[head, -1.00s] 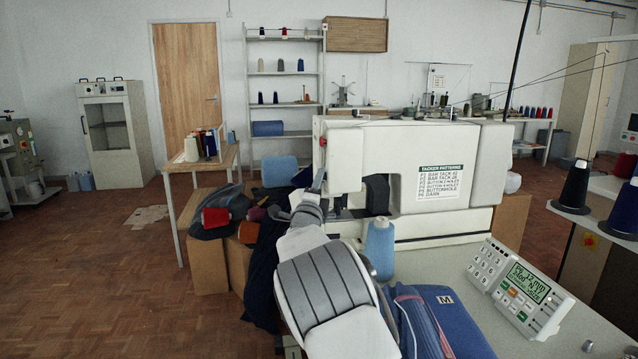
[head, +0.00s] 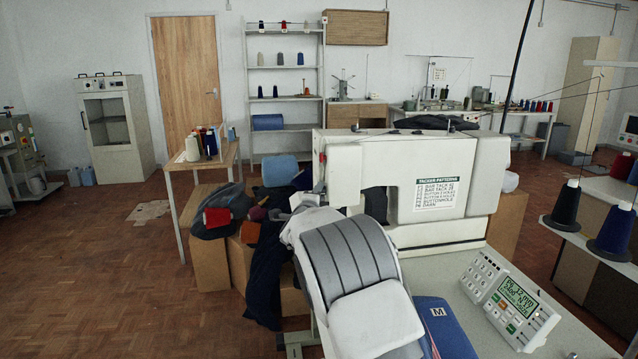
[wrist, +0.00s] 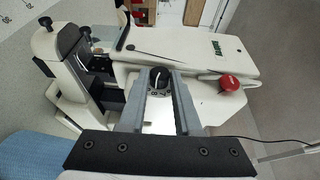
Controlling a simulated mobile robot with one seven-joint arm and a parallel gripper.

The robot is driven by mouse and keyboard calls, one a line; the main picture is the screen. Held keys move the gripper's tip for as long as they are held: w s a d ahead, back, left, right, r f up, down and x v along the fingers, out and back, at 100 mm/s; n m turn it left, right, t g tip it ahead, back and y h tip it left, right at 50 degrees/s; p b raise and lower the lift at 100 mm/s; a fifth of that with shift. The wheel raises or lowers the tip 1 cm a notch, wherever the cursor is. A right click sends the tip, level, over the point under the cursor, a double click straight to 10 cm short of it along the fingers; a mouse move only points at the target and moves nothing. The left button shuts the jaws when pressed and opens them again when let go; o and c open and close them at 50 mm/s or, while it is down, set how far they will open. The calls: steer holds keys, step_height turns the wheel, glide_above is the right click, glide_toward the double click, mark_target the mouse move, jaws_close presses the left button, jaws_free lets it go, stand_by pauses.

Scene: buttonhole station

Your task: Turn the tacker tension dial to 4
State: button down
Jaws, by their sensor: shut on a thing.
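The white tacker (head: 480,185) stands on the table in the head view, with a printed pattern list on its front. In the wrist view its pale body (wrist: 195,50) fills the middle. The tension dial (wrist: 160,77) is a small dark round knob with a white pointer line and light marks below it. My gripper (wrist: 161,80) has its two grey fingers on either side of the dial, shut on it. In the head view my arm hides the dial and the fingertips.
A red knob (wrist: 229,83) sticks out right of the dial. A keypad with a green screen (head: 518,300) lies on the table at right. A blue packet (head: 445,325) lies partly behind my arm. Thread cones (head: 566,203) stand on a rack at far right.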

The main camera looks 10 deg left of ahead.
steer(key=r+g+p, duration=0.1)
steer(key=p, duration=0.2)
steer(key=shift+p, duration=0.4)
steer(key=shift+n+p, duration=0.3)
steer(key=shift+p, duration=0.2)
steer(key=shift+f+g+p, duration=0.25)
steer(key=shift+g+p, duration=0.45)
steer(key=shift+p, duration=0.7)
steer(key=c, duration=0.9)
jaws_free()
steer(key=b+v, duration=0.1)
steer(key=v, duration=1.6)
steer(key=shift+s+a, duration=0.1)
steer(key=shift+s, duration=0.15)
